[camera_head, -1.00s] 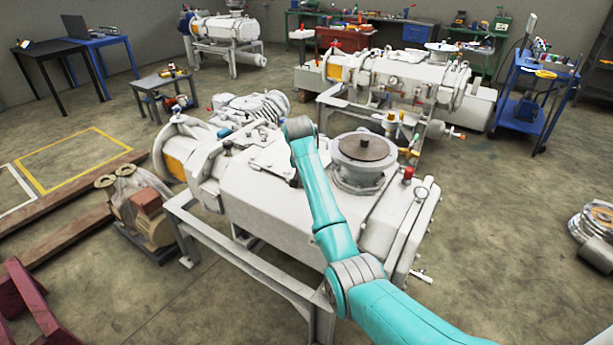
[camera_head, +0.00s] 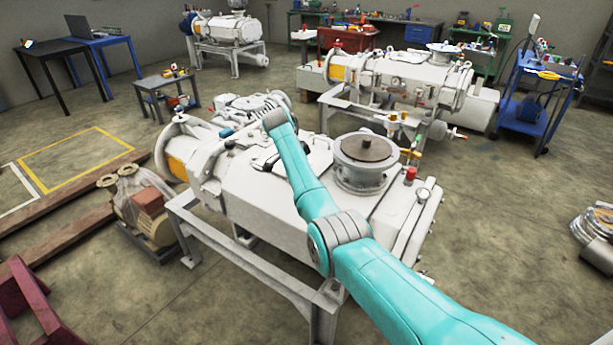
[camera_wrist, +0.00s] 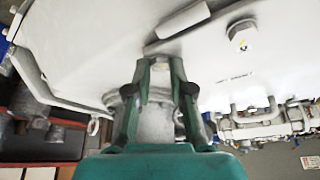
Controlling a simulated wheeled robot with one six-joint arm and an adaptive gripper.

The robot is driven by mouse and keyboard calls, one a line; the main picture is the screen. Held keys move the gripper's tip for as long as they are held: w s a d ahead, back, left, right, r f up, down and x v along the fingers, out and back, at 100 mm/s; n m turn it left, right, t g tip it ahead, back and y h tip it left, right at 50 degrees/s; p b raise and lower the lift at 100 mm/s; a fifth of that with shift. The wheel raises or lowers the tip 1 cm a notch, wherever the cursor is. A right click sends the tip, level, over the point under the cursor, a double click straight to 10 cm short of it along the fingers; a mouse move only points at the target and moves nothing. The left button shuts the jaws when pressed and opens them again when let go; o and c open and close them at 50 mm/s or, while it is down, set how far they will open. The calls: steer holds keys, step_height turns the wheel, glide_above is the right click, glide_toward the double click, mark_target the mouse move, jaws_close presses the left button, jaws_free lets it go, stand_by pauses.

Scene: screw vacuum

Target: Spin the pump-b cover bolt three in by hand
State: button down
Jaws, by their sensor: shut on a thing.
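In the wrist view my gripper (camera_wrist: 160,66) has its two teal fingers closed in on a small pale piece, taken as the cover bolt (camera_wrist: 159,75). Its head and thread cannot be made out, nor how far it sits in. The fingertips are close against the white pump casing (camera_wrist: 110,45). In the head view the nearest large white pump (camera_head: 265,205) stands on a grey frame, and my teal arm reaches over it. My gripper is hidden there. Which pump is pump-b cannot be read.
A hex-headed fitting (camera_wrist: 241,36) sits on the casing right of the fingers. A round flange (camera_head: 365,155) rises from the pump top beside my arm. A second white pump (camera_head: 400,85) stands behind. Open floor (camera_head: 100,290) lies at the left front.

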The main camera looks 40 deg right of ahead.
steer(key=shift+w+r+m+g, duration=0.15)
steer(key=shift+m+g, duration=0.25)
steer(key=shift+m, duration=0.7)
steer(key=c, duration=1)
jaws_free()
steer(key=v, duration=1.2)
steer(key=shift+d, duration=0.2)
